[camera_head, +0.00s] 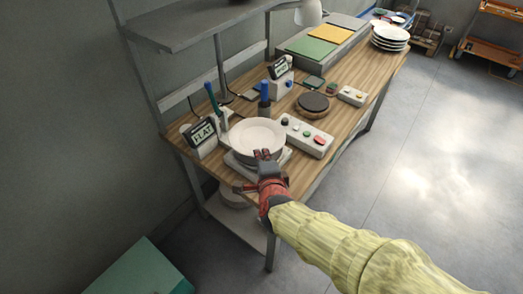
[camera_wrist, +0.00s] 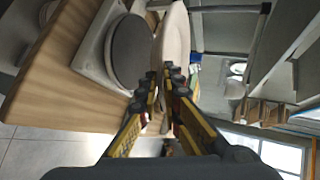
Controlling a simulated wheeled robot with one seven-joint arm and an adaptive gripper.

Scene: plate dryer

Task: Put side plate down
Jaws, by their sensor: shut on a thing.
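A white side plate (camera_head: 257,134) is held over the near-left end of the wooden bench. My gripper (camera_head: 265,156) is shut on its near rim. Below the plate is a white device (camera_head: 284,157), mostly hidden by the plate in the head view. In the wrist view, the plate (camera_wrist: 173,42) shows nearly edge-on between my fingertips (camera_wrist: 166,80). There a grey round top (camera_wrist: 130,50) on a white base (camera_wrist: 91,45) lies beside it, with a gap visible between the top and much of the plate.
A sign reading FLAT (camera_head: 203,134) stands left of the plate. A button box (camera_head: 306,137) is close on the right. A dark round disc (camera_head: 313,103) and a second sign (camera_head: 279,68) are farther back. Stacked plates (camera_head: 390,36) stand at the far end. A shelf (camera_head: 205,24) overhangs the left side.

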